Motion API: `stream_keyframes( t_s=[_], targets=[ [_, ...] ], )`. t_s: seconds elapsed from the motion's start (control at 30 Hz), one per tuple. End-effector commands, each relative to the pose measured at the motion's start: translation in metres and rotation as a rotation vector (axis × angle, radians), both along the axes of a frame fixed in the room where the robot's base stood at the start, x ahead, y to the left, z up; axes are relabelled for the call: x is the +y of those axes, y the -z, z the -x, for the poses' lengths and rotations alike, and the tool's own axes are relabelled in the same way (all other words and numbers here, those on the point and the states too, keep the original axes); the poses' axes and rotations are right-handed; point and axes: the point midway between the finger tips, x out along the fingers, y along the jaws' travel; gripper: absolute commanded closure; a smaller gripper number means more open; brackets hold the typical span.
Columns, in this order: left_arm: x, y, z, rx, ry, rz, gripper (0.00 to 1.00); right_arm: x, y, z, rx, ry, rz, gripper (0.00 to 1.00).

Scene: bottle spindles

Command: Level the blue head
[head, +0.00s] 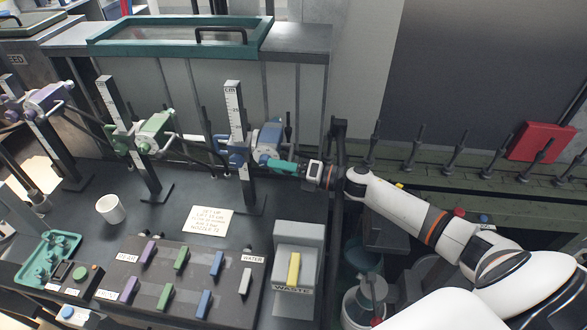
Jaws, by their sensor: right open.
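The blue head (266,137) sits on the side of an upright post with a white ruled scale (233,108), right of centre on the bench. It looks tilted, though the exact angle is hard to read. A teal handle (281,166) sticks out below it to the right. My right gripper (303,169) comes in from the right with its tip at the outer end of this handle. Its fingers are small in view and I see no firm hold on the handle. My left gripper is not in view.
Green (155,131) and purple (49,98) heads stand on similar posts to the left. A switch panel (190,278), a yellow-lever waste box (297,235), a white cup (110,209) and a note card (208,220) lie in front. A railing with spindles (455,155) runs right.

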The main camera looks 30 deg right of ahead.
Motion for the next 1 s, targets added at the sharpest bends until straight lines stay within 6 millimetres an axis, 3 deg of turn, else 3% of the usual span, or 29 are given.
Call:
stream_keyframes(
  t_s=[0.23, 0.53, 1.0],
  targets=[
    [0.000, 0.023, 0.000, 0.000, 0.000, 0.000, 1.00, -0.029, 0.007, 0.031, 0.005, 0.000, 0.005, 0.50],
    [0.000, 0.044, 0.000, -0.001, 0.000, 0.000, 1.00, -0.066, 0.003, 0.071, 0.004, -0.002, 0.002, 0.50],
    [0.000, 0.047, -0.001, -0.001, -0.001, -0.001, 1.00, -0.081, -0.002, 0.085, 0.000, 0.000, 0.000, 0.50]
  ],
)
